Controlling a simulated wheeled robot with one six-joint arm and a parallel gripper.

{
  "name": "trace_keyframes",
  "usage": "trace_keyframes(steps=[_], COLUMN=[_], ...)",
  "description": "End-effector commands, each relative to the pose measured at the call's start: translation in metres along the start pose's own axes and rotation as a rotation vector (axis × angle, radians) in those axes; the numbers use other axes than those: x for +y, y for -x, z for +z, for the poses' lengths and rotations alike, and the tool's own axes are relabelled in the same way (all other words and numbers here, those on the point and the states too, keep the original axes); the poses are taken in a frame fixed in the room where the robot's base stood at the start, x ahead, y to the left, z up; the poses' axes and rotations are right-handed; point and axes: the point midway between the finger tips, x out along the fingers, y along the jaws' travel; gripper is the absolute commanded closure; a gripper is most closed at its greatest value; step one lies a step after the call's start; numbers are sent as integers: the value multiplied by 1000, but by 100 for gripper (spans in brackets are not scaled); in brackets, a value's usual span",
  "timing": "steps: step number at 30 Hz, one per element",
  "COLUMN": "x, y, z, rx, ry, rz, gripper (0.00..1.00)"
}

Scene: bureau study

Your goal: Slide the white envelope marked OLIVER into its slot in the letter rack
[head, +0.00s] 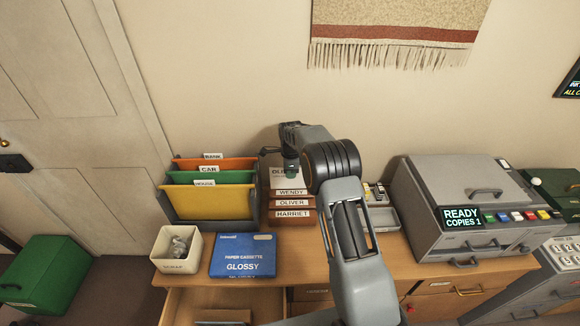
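The white envelope (277,181) stands upright at the back of the letter rack, with "OLI" showing and the rest of its name covered by my gripper. The wooden letter rack (292,226) has stepped slots labelled WENDY, OLIVER and HARRIET from back to front. The envelope's lower edge is hidden behind the WENDY front; I cannot tell whether it is in a slot or held above one. My gripper (291,170) points down over the envelope's upper edge. Its fingertips are small and dark, and I cannot tell whether they are shut on the envelope.
A file holder (166,208) with coloured folders stands left of the rack. A grey tray (383,219) and copier (440,190) are to the right. A drawer (180,305) is open below.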

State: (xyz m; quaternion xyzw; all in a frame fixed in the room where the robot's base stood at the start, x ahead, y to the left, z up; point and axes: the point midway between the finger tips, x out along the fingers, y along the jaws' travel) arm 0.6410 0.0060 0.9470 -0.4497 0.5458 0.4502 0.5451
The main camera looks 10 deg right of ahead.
Motion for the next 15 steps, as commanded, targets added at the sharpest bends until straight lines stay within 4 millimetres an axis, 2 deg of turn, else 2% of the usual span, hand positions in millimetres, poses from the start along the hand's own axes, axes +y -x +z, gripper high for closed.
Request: trace_keyframes(steps=[7, 15], x=[-1, -1], y=[-14, -38], z=[-7, -6], rx=[0, 0], ry=[-10, -8], rz=[2, 1], gripper=[100, 100])
